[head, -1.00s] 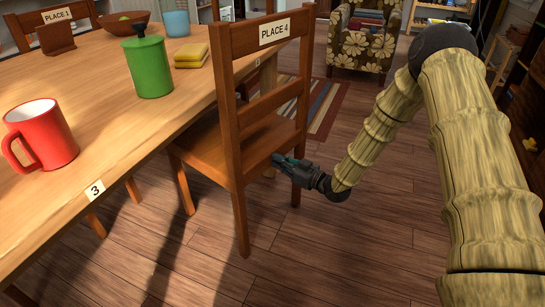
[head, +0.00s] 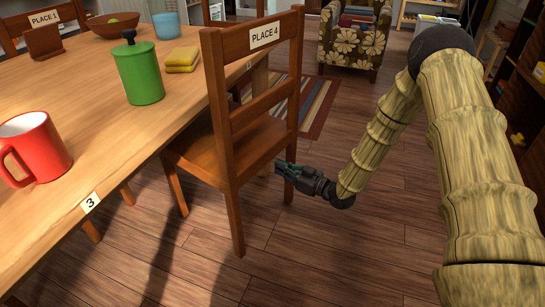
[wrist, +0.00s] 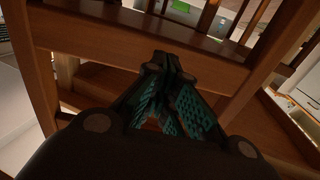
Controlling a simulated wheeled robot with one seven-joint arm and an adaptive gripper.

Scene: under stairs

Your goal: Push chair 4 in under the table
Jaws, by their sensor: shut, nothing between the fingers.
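Chair 4 (head: 232,148), a brown wooden chair with a "PLACE 4" label on its top rail, stands at the right side of the wooden table (head: 62,92). Its seat front reaches near the table edge, and its backrest is outside the table. My gripper (head: 280,167) is shut and empty, at the rear of the chair by the seat and a back post. In the wrist view, the shut fingers (wrist: 172,68) point between the chair's wooden back parts (wrist: 130,50). I cannot tell whether they touch the wood.
A red mug (head: 35,150), green canister (head: 139,72), yellow sponges (head: 182,60), blue cup (head: 165,25) and brown bowl (head: 112,24) are on the table. A floral armchair (head: 352,40) and striped rug (head: 305,103) are behind.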

